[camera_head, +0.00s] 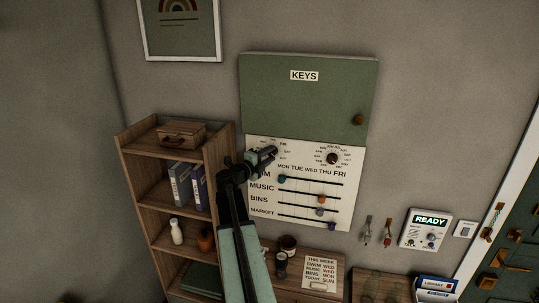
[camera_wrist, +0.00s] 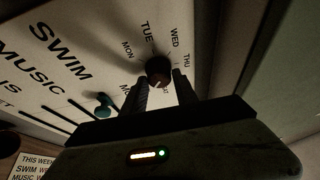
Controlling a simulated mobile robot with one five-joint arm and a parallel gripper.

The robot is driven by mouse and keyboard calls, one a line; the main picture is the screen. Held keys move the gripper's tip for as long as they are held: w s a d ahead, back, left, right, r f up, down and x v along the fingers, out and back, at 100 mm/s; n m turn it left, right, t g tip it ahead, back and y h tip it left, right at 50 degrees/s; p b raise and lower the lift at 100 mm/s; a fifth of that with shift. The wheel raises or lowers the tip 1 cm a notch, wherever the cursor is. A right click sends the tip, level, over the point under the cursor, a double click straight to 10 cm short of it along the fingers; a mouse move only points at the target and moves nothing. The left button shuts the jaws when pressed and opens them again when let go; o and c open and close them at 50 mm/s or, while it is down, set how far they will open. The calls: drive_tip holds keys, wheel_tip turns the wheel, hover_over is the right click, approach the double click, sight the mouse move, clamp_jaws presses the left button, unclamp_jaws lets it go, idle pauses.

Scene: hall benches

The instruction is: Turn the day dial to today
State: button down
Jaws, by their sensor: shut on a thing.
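The day dial (camera_wrist: 158,70) is a dark round knob on a white panel, with day names printed around it. A pale mark shows on the knob's lower side in the wrist view; I cannot tell which day it indicates. My gripper (camera_wrist: 162,92) is shut on the knob, with one finger on each side. In the head view my gripper (camera_head: 262,157) covers the dial and hides most of its lettering. A paper note (camera_head: 321,270) below the panel reads TODAY SUN on its last line; it also shows in the wrist view (camera_wrist: 32,166).
A second dial (camera_head: 332,158) is on the panel's right. Slider rows labelled SWIM, MUSIC, BINS and MARKET run below, including a blue slider knob (camera_head: 282,178). A green KEYS cabinet (camera_head: 308,100) is above. A wooden shelf (camera_head: 152,160) stands close on the left.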

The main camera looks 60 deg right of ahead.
idle(0.4)
drive_tip(key=c, duration=1)
unclamp_jaws()
drive_tip(key=shift+o, duration=0.2)
drive_tip(key=shift+a, duration=0.1)
